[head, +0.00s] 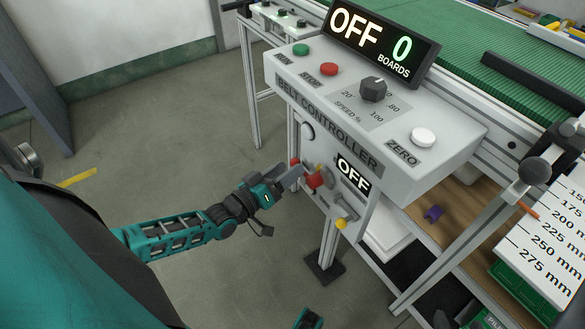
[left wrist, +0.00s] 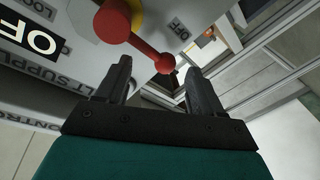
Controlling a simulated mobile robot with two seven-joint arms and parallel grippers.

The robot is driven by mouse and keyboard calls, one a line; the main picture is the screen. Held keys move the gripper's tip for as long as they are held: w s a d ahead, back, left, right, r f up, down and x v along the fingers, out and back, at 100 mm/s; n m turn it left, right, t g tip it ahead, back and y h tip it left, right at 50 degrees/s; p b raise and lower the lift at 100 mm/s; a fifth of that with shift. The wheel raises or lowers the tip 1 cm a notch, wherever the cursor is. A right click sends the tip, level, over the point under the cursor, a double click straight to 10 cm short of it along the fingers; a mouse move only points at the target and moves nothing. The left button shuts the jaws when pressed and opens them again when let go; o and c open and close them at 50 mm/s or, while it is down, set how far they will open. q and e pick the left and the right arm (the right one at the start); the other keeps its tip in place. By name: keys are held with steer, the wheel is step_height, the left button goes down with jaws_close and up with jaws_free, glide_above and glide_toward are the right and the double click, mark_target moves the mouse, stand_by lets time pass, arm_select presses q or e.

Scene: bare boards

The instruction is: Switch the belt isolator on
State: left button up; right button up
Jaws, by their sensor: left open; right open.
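The belt isolator's red handle (head: 316,180) is on the front panel of the grey belt controller (head: 345,135), below its top. A black OFF sign (head: 353,173) is beside it. In the left wrist view the red handle (left wrist: 140,40) slants from its pivot to a round knob, near an OFF mark. My left gripper (head: 296,172) is at the handle, jaws open. In the wrist view its fingertips (left wrist: 157,72) stand either side of the knob, which appears between or just beyond them; contact cannot be told. My right gripper (head: 309,319) shows only partly at the bottom edge; its fingers are hidden.
The controller top has a green button (head: 301,49), a red button (head: 329,69), a speed knob (head: 373,90) and a white zero button (head: 423,137). The display (head: 380,41) reads OFF and 0 boards. A yellow knob (head: 341,224) is below the handle. Floor is clear at left.

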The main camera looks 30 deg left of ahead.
arm_select(q)
steer(key=shift+w+d, duration=0.15)
steer(key=shift+w, duration=0.55)
steer(key=shift+w+d, duration=0.1)
steer(key=shift+w, duration=0.55)
steer(key=shift+c, duration=0.3)
steer(key=shift+s+f, duration=0.1)
jaws_close()
